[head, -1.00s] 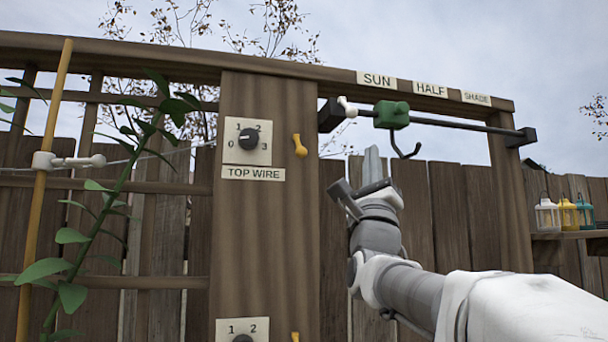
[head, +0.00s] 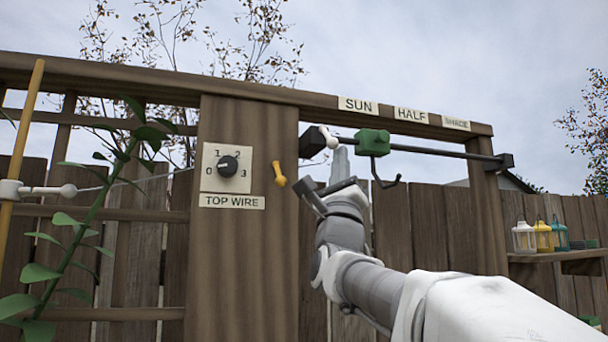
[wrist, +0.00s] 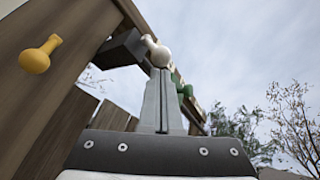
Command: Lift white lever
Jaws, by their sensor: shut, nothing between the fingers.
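The white lever (head: 328,137) is a small rounded piece with a ball end, at the left end of the dark rail by the black end block. It also shows in the wrist view (wrist: 157,50), right at my fingertips. My gripper (head: 340,158) points up, its fingers together and empty, with the tips just below and beside the lever's ball. In the wrist view the fingertips (wrist: 158,75) overlap the underside of the ball. I cannot tell whether they touch it.
A green block (head: 372,143) with a hook rides the rail (head: 430,151) just right of my fingertips. Lanterns (head: 543,237) stand on a shelf at right.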

